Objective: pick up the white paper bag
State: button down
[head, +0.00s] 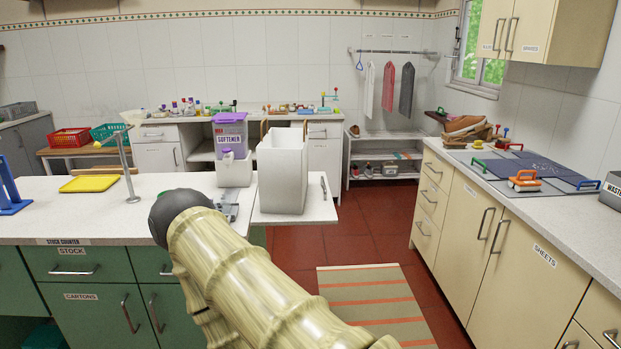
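A tall white open-topped paper bag (281,175) stands upright on a pale board at the right end of the white counter. Its opening faces up. My patterned arm reaches up from the bottom of the picture and ends in view at a dark round joint left of the bag. A small grey part (229,207) shows between the arm and the bag. I cannot tell whether it belongs to my gripper. No fingertips can be made out, so I cannot see whether my gripper is open or touches the bag.
A purple-and-white softener container (231,148) stands just behind and left of the bag. A slim grey item (323,187) lies right of it. Red floor is open to the right, with a striped mat (375,290).

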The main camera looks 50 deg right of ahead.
aim_at(282, 154)
jog(key=z, duration=2.85)
jog(key=i, duration=1)
jog(key=z, duration=0.45)
